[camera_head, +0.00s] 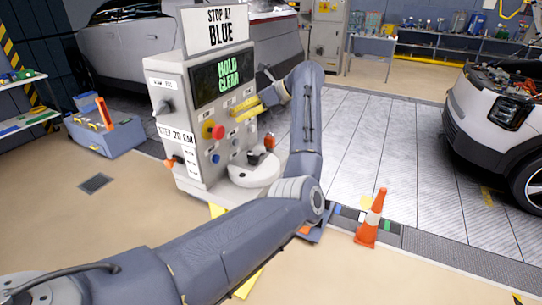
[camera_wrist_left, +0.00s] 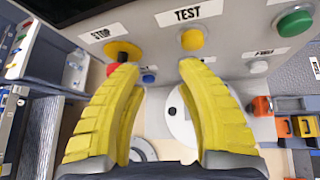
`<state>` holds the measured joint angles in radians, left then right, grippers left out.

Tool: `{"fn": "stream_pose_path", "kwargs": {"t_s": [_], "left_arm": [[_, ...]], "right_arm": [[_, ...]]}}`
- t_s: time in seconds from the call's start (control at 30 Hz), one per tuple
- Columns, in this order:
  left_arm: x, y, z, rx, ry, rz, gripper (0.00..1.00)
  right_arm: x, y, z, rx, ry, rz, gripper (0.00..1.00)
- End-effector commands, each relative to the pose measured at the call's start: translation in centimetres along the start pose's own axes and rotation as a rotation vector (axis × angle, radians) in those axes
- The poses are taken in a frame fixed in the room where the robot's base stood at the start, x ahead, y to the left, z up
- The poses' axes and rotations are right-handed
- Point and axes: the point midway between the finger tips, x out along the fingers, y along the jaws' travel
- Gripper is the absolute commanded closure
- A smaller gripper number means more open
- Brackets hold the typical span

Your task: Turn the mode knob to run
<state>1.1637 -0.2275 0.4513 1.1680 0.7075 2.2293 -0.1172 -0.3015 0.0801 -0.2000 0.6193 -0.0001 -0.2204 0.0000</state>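The grey console (camera_head: 195,160) stands upright, with a screen (camera_head: 222,77) reading HOLD CLEAR. Its sloped front has a red stop button (camera_head: 212,130) on a yellow base, and small blue buttons lower down. A dark handle-like part (camera_head: 163,106) is on its left face; I cannot tell which control is the mode knob. My left gripper (camera_head: 242,109) is at the front panel, under the screen. In the left wrist view its yellow fingers (camera_wrist_left: 157,68) are apart with nothing between them. The yellow TEST button (camera_wrist_left: 192,40) is just beyond the right fingertip. The left finger partly hides the stop button (camera_wrist_left: 122,52).
A green button (camera_wrist_left: 294,22) is at the upper right in the wrist view. A white round base (camera_head: 255,170) stands at the console's lower front. An orange cone (camera_head: 371,220) is on the floor, right of my arm. A white car (camera_head: 500,120) stands at the right.

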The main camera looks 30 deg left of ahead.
Motion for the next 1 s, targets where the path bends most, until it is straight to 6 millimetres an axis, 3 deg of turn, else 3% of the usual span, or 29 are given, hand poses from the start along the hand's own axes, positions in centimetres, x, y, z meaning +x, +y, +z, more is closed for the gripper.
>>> {"fn": "stream_pose_path", "kwargs": {"t_s": [0.2, 0.47, 0.67, 1.0], "left_arm": [[-2.0, -1.9, -3.4, -0.084, 0.392, -0.153, 0.65], [-3.7, -3.0, -4.9, -0.115, 0.567, -0.229, 0.65], [-2.1, -3.5, -6.0, -0.115, 0.573, -0.23, 0.65], [2.9, -4.9, -9.1, -0.115, 0.57, -0.228, 0.65]], "right_arm": [[0.0, 0.0, -0.1, 0.0, 0.001, 0.0, 0.56], [0.0, 0.1, -0.2, 0.0, 0.003, 0.001, 0.56], [0.0, 0.1, -0.3, 0.0, 0.003, 0.001, 0.56], [0.0, 0.1, -0.3, 0.0, 0.004, 0.001, 0.56]]}}
